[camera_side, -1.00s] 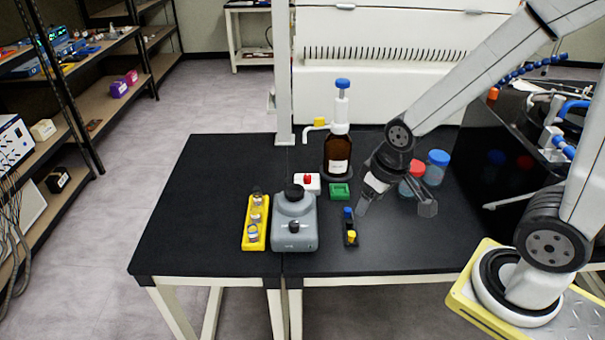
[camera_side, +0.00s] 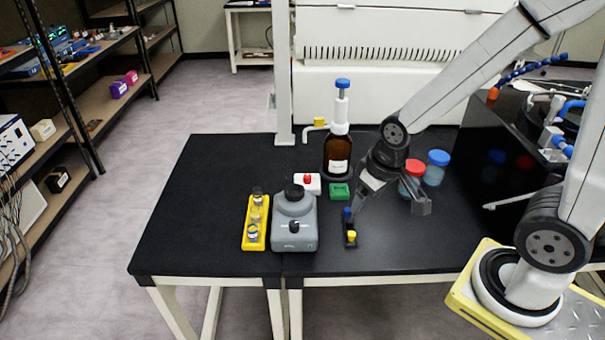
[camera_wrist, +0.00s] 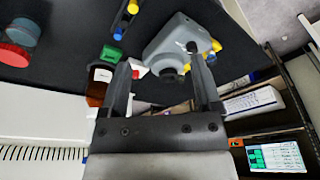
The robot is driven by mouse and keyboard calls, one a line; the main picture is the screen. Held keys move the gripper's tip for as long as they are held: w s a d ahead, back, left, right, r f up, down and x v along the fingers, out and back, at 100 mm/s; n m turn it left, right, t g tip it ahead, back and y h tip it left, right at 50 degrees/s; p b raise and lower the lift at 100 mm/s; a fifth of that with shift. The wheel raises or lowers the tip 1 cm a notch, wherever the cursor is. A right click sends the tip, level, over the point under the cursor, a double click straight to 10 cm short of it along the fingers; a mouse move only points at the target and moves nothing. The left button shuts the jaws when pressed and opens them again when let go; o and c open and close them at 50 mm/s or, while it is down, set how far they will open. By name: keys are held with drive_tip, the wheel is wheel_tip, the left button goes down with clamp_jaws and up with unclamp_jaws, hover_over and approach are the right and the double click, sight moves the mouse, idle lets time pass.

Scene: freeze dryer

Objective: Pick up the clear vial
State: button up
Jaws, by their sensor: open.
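Several small clear vials (camera_side: 255,217) stand in a yellow rack (camera_side: 248,242) on the black table, left of the grey mixer. My gripper (camera_side: 391,207) is open and empty above the right part of the table, well to the right of the rack. In the wrist view my gripper (camera_wrist: 160,68) shows two spread fingers with nothing between them. The yellow rack (camera_wrist: 216,45) is there mostly hidden behind the mixer, and the vials are too small to make out clearly.
The grey mixer (camera_side: 294,225) stands between rack and gripper. A small black rack (camera_side: 350,241) with blue and yellow caps, a green block (camera_side: 340,191), a brown dispenser bottle (camera_side: 338,156) and red- and blue-capped jars (camera_side: 437,170) are nearby. The table's left is clear.

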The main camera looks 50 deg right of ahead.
drive_tip(key=w+a+f+m+y, duration=0.25)
drive_tip(key=w+m, duration=0.75)
drive_tip(key=w, duration=0.5)
drive_tip(key=m+y, duration=0.2)
drive_tip(key=m, duration=1)
hover_over(254, 207)
drive_tip(key=s+d, duration=0.1)
drive_tip(key=d, duration=0.1)
wheel_tip(254, 207, down, 8)
drive_tip(key=f, duration=0.1)
drive_tip(key=shift+r+g, duration=0.25)
drive_tip(key=shift+g, duration=0.15)
drive_tip(key=shift+f, duration=0.15)
drive_tip(key=shift+h+x, duration=0.25)
drive_tip(key=shift+x, duration=0.9)
drive_tip(key=shift+x, duration=2.55)
